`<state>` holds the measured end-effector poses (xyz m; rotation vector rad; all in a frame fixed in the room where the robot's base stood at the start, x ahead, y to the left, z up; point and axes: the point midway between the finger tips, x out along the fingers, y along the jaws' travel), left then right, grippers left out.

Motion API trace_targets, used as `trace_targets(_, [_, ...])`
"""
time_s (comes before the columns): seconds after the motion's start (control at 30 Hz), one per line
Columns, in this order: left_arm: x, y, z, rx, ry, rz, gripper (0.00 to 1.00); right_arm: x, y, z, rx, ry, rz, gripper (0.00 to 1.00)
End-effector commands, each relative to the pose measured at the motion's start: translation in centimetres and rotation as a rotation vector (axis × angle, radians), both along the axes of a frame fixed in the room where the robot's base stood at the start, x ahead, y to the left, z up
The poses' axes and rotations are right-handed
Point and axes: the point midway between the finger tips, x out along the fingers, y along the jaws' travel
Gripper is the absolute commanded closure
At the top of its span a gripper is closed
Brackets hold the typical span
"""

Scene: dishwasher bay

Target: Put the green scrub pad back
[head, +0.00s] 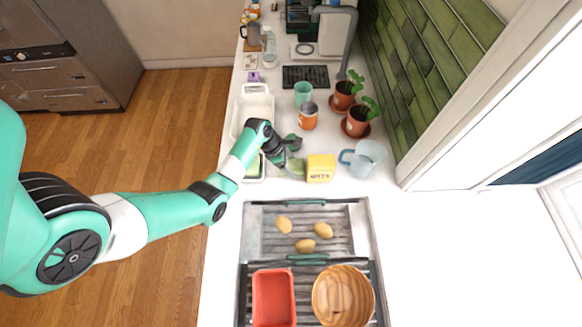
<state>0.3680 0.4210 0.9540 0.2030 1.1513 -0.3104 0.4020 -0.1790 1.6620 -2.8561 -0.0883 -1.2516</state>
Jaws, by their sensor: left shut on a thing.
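My left gripper (289,153) is over the counter, just left of the yellow lettered container. It is shut on a small green pad (296,168), which appears to be the green scrub pad, at its fingertips. The gripper partly hides the pad, and I cannot tell whether the pad touches the counter. A small white-rimmed tray (256,181) with something green in it sits to the left, partly under my arm. My right gripper is not in view.
The yellow container (321,174) and a clear blue-handled jug (369,158) stand right of the gripper. An orange can (308,119), a teal cup (303,92) and potted plants (356,123) stand behind. A white basin (258,90) is at back left. Potatoes (305,245) lie in front.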

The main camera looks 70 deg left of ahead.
Motion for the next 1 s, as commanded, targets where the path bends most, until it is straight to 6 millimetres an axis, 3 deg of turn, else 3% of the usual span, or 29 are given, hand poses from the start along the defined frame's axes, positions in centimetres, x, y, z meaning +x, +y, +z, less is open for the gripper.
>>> trace_targets(0.37, [0.0,0.0,-0.9,0.0,0.0,-0.001,1.0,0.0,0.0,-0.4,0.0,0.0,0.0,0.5])
trace_targets(0.4, [0.0,0.0,-0.9,0.001,0.0,-0.001,0.22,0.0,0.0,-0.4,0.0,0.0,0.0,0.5])
trace_targets(0.53, [0.0,0.0,-0.8,0.001,0.0,-0.001,0.0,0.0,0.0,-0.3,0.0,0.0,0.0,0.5])
trace_targets(0.83, [0.0,0.0,-0.3,0.001,-0.001,-0.001,0.0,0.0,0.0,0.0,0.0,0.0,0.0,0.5])
trace_targets(1.0, [-1.0,0.4,2.5,0.003,-0.003,0.002,0.0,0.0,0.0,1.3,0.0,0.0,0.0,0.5])
